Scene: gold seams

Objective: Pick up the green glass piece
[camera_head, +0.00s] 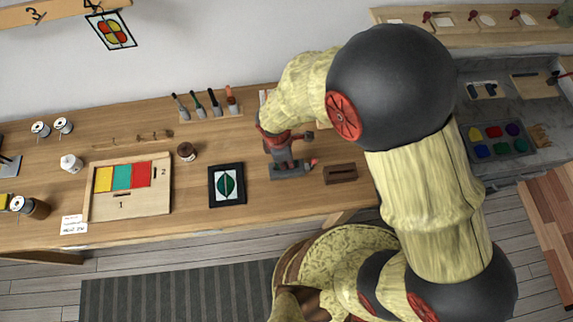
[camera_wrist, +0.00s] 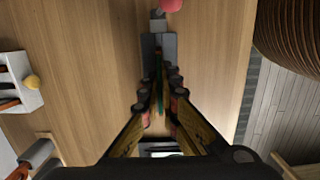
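My gripper (camera_wrist: 158,101) points down at the bench, and its two fingers stand on either side of a thin green glass piece (camera_wrist: 159,84) seen edge-on in the wrist view. A narrow gap seems to show on both sides, so the fingers look open around it. The piece stands upright at a small grey vise-like holder (camera_wrist: 158,44) with a pink knob; whether its jaws touch the piece is unclear. In the head view my gripper (camera_head: 282,146) is over this holder (camera_head: 291,170) and hides the green piece.
A wooden tray (camera_head: 130,205) with yellow, teal and red panes lies at left. A black-framed green leaf pattern (camera_head: 227,185) lies just left of the holder, and a brown slotted block (camera_head: 340,174) just right. Brushes (camera_head: 215,103) stand behind. The bench's front edge is close.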

